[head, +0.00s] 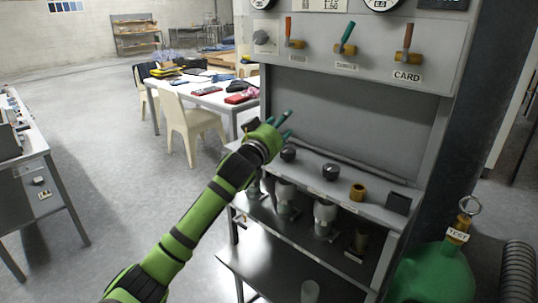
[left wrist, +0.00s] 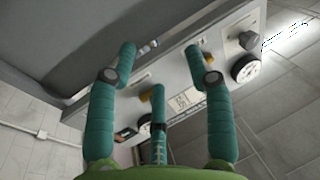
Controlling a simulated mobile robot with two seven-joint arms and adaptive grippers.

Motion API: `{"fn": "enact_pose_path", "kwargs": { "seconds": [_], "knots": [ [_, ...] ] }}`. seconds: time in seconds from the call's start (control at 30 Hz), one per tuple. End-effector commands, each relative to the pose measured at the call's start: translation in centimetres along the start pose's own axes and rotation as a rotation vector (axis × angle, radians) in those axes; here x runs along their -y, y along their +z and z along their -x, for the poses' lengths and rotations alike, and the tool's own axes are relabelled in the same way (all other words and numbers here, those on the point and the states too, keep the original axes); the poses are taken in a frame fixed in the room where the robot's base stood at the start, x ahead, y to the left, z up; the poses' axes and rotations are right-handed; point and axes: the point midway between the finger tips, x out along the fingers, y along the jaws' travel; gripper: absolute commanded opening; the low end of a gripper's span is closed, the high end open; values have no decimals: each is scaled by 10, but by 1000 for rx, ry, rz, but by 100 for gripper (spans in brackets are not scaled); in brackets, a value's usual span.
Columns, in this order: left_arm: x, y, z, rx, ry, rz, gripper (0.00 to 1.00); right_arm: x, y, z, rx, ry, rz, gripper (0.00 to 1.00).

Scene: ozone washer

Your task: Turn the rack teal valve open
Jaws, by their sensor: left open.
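The teal valve handle (head: 346,37) sits on a brass body in the middle of the rack's upper panel, tilted up to the right. My left gripper (head: 286,123) has teal fingers and a green palm. It is open and empty, in front of the rack, lower than the valve and to its left, not touching it. In the left wrist view my open fingers (left wrist: 160,90) spread toward the panel. A brass valve body (left wrist: 157,93) shows between them; its handle is hard to make out. My right gripper is not in view.
An orange-handled valve (head: 289,32) and a brown-handled valve (head: 407,42) flank the teal one. A grey knob (head: 264,38) is at the panel's left. Below are a shelf with black caps (head: 329,172) and a green tank (head: 433,275). A white table (head: 215,98) stands behind.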

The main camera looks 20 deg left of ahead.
Motion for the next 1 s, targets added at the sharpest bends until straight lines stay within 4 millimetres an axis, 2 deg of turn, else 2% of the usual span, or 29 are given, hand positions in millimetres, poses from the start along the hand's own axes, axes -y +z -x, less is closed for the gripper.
{"fn": "enact_pose_path", "kwargs": {
  "seconds": [0.03,0.2,0.4,0.6,0.87,0.9,1.0],
  "knots": [
    [2,12,0,16,-4,0,52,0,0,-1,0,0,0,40],
    [5,44,0,62,-12,-4,52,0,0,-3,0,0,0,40],
    [7,70,2,98,-18,-7,52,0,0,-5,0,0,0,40],
    [8,80,3,112,-20,-9,52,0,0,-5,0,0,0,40],
    [8,81,3,113,-20,-9,52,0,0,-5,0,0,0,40],
    [8,81,3,113,-20,-9,36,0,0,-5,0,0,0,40],
    [8,81,3,113,-20,-9,0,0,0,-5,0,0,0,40]
  ]
}}
